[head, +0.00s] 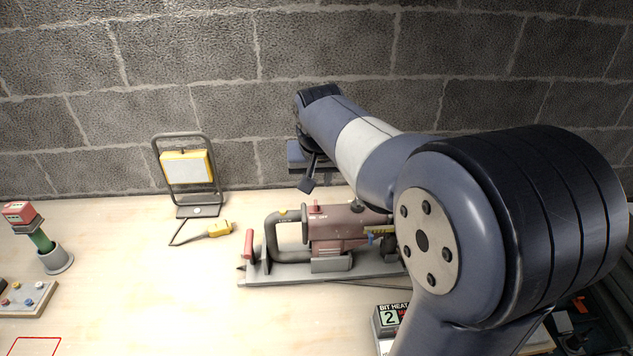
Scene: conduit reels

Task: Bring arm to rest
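My arm reaches in from the lower right of the head view toward the wall, its large shoulder joint covering the right side. My gripper (309,178) hangs at the far end of the arm, above the back of the bench and behind the red machine. One dark finger shows, pointing down; the rest is hidden by the wrist and arm. I cannot tell whether it is open or shut, and no held object is visible.
A red machine (335,232) on a grey base stands mid-bench, partly behind my arm. A yellow work lamp (187,167) stands by the block wall (330,45). At left are a grey cup (56,260) and a small tray (40,311). The bench's front left middle (150,290) is clear.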

